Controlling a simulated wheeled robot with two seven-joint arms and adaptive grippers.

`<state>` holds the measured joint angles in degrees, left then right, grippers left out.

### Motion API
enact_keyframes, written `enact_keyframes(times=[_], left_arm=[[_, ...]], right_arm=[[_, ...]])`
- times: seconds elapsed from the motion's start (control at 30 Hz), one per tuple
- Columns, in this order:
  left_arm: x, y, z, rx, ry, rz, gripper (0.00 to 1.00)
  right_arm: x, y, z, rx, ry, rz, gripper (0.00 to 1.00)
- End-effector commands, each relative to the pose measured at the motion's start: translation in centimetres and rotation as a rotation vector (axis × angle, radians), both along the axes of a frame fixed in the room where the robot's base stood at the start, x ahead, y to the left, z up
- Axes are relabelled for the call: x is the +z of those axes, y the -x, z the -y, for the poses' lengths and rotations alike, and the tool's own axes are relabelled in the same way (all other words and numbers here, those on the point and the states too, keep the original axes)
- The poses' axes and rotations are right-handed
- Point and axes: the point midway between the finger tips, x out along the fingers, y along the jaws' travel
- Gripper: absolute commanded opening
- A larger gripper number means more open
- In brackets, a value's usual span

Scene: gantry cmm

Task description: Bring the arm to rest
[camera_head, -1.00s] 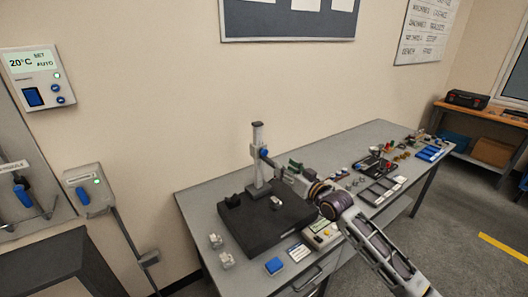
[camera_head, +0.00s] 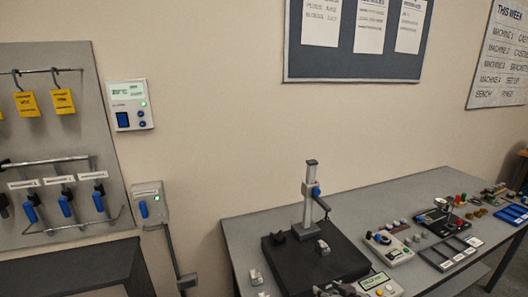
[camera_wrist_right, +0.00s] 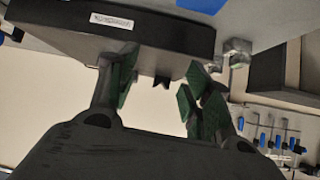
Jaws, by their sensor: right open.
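My right gripper (camera_wrist_right: 160,84) shows in the right wrist view with its green-padded fingers spread apart and nothing held between them. The edge of a black plate (camera_wrist_right: 150,37) with a white label lies behind the fingers there, and a small dark block (camera_wrist_right: 162,80) on it shows in the gap. In the head view a small dark part of what looks like my right arm (camera_head: 340,290) shows at the bottom edge. Most of that arm is out of the picture. My left gripper is in neither view.
A tool board (camera_head: 60,130) and a wall thermostat (camera_head: 130,105) are at left.

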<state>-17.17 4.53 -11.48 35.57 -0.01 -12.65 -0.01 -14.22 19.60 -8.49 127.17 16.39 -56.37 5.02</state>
Motion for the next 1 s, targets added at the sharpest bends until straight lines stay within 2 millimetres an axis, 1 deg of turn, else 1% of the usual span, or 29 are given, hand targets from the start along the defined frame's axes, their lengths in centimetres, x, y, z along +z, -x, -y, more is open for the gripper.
enact_keyframes(times=[0.03, 0.17, 0.2, 0.3, 0.43, 0.7, 1.0], left_arm=[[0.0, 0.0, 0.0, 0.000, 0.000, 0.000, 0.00], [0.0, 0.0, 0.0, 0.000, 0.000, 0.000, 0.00], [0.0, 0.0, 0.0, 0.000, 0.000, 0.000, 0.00], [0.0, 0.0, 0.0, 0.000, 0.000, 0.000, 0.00], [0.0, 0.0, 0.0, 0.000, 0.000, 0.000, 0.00], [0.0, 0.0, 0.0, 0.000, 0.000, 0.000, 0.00], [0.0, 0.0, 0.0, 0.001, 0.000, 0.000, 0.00]], right_arm=[[-0.8, 1.5, -0.1, -0.005, 0.014, -0.041, 0.50], [-2.6, 5.2, 0.1, -0.021, 0.062, -0.150, 0.50], [-3.1, 6.4, 0.3, -0.026, 0.076, -0.185, 0.50], [-4.1, 9.3, 0.7, -0.040, 0.110, -0.269, 0.50], [-4.9, 12.4, 1.2, -0.056, 0.143, -0.357, 0.50], [-5.6, 16.5, 2.0, -0.080, 0.183, -0.474, 0.50], [-5.9, 19.7, 2.6, -0.101, 0.210, -0.564, 0.50]])
